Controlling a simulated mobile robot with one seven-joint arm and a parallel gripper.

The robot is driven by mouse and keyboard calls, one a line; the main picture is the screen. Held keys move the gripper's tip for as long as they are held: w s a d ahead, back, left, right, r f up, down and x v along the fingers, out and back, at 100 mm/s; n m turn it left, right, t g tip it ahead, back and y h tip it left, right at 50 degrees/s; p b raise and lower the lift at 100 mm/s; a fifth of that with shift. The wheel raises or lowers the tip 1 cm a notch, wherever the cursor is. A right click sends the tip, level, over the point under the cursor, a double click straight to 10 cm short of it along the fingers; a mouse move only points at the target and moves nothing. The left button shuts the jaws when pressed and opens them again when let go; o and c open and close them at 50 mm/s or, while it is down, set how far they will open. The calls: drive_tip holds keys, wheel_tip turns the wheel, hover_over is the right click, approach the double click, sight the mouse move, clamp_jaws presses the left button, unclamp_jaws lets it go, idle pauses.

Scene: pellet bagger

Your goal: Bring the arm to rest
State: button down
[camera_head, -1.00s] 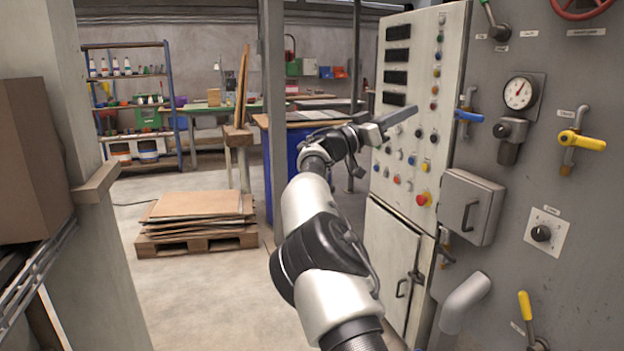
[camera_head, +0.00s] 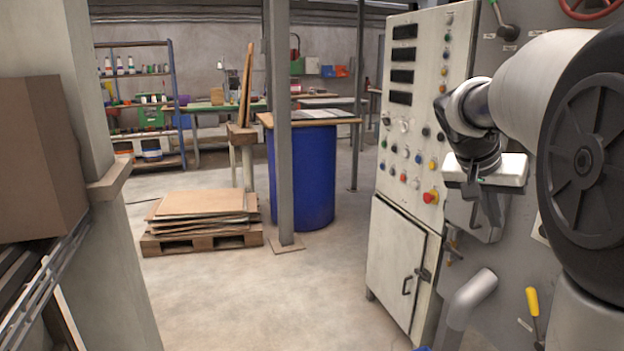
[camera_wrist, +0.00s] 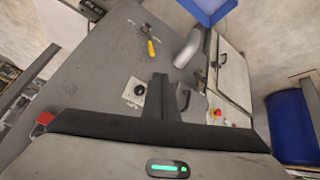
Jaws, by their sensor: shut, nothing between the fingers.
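My gripper (camera_head: 487,208) hangs below my folded arm at the right of the head view, in front of the grey machine panel. Its fingers are together and hold nothing. In the wrist view the shut fingers (camera_wrist: 160,92) point toward the panel, with a grey box with a handle close by. I cannot tell the exact gap between fingers and panel. My upper arm covers much of the panel's right side in the head view.
The control cabinet (camera_head: 425,110) with buttons stands left of my gripper. A bent grey pipe (camera_head: 468,297) and a yellow-handled lever (camera_head: 532,303) are below. A steel post (camera_head: 280,130), a blue drum (camera_head: 318,172) and a pallet (camera_head: 200,238) stand farther back. Floor between is clear.

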drive_tip(key=s+a+f+n+t+y, duration=0.1)
drive_tip(key=s+a+f+n+y, duration=0.25)
drive_tip(key=s+a, duration=0.7)
drive_tip(key=s+a+f+n+t+y, duration=0.1)
drive_tip(key=s+a+f+n+y, duration=0.3)
drive_tip(key=s+a, duration=0.7)
wheel_tip(320, 180, up, 27)
drive_tip(key=s+d+h+p, duration=0.1)
drive_tip(key=p, duration=2.6)
drive_tip(key=shift+s+n+p, duration=0.2)
drive_tip(key=shift+n+p, duration=0.2)
drive_tip(key=shift+n, duration=0.05)
